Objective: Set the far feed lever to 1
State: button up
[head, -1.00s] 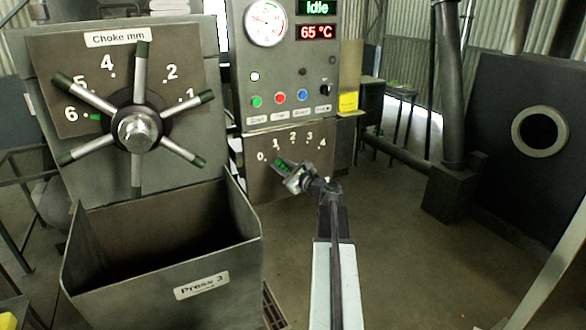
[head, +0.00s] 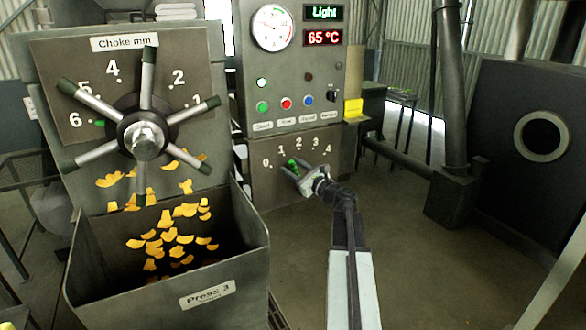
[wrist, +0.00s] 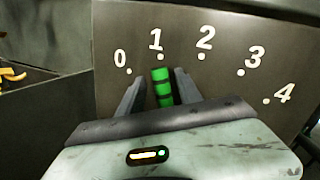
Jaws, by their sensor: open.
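The feed lever (wrist: 162,88) has a green-banded grip. In the wrist view it stands between my gripper's two fingers and points at the 1 mark on the dial plate (wrist: 225,75), numbered 0 to 4. My gripper (wrist: 160,92) is open around the lever, with a gap visible on the right side. In the head view the lever (head: 293,165) and my gripper (head: 302,178) are at the plate below the control panel. The lever's pivot is hidden behind my gripper.
The control panel (head: 290,100) above reads "Light" and 65 °C. At left, the Press 3 bin (head: 170,285) holds several yellow flakes below the choke wheel (head: 146,137). A yellow note (head: 353,108) is at the panel's right edge. Floor right of my arm is clear.

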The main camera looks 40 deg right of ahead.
jog(key=s, duration=0.7)
jog(key=shift+s+d+f+b, duration=0.35)
jog(key=shift+s+f+b, duration=0.05)
jog(key=shift+r, duration=0.1)
